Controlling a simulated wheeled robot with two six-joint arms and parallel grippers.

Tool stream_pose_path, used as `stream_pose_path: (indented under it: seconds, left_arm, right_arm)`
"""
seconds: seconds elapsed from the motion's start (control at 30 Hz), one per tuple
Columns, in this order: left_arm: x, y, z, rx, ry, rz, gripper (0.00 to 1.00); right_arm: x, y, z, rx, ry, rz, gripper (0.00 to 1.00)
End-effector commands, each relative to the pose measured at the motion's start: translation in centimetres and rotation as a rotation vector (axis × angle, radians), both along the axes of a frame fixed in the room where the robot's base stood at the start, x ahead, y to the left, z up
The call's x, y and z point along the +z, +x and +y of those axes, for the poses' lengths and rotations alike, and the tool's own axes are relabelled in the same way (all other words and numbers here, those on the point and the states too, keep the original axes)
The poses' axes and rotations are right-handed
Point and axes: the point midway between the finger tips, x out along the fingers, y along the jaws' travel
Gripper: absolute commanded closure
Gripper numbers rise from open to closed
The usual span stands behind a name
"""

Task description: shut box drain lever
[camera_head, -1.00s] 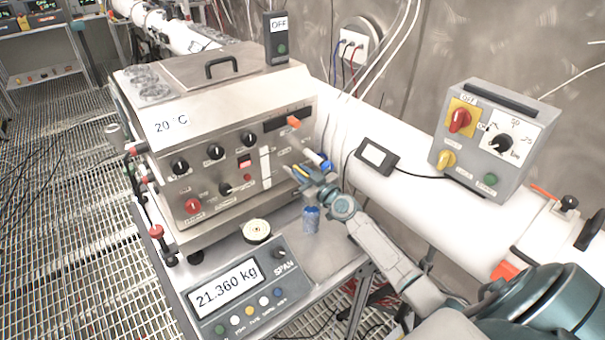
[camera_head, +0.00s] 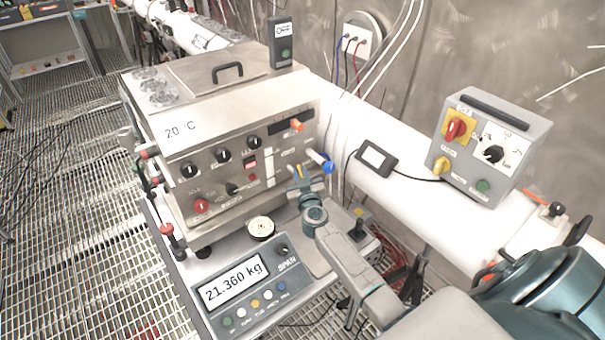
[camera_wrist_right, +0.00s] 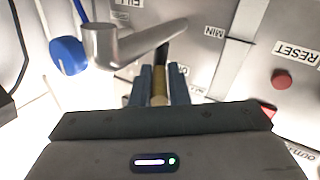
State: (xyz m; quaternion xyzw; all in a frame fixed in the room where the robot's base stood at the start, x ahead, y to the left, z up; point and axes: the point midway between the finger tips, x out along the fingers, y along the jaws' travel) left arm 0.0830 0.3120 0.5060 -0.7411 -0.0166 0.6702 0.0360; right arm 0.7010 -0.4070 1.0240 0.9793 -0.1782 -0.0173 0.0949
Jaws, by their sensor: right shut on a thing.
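The steel box (camera_head: 205,155) marked 20 °C stands at the middle left of the head view, its front panel full of knobs. My right gripper (camera_head: 302,178) is at the lower right of that panel. In the right wrist view its two dark fingers (camera_wrist_right: 160,88) are shut on a brass-coloured lever (camera_wrist_right: 160,92) with a dark part behind it. I take this for the drain lever; most of it is hidden between the fingers. A grey metal spout (camera_wrist_right: 135,42) passes just above the fingertips. My left gripper is not in view.
A blue round part (camera_head: 328,167) sits close to my right gripper. A scale display (camera_head: 240,288) and a small round dial (camera_head: 261,227) are in front of the box. A white pipe (camera_head: 400,185) runs behind, with a grey switch box (camera_head: 490,145) at the right.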

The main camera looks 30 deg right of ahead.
Motion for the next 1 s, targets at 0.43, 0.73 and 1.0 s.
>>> stream_pose_path:
  seconds: [0.43,0.73,1.0]
  left_arm:
    - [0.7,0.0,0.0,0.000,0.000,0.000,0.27]
    - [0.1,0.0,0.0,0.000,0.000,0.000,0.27]
    - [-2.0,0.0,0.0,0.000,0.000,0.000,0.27]
  right_arm:
    - [0.3,1.0,1.2,-0.408,-0.003,0.000,1.00]
    - [0.2,1.7,1.7,-0.683,-0.003,-0.001,1.00]
    - [-0.1,2.3,1.9,-0.876,-0.003,-0.003,1.00]
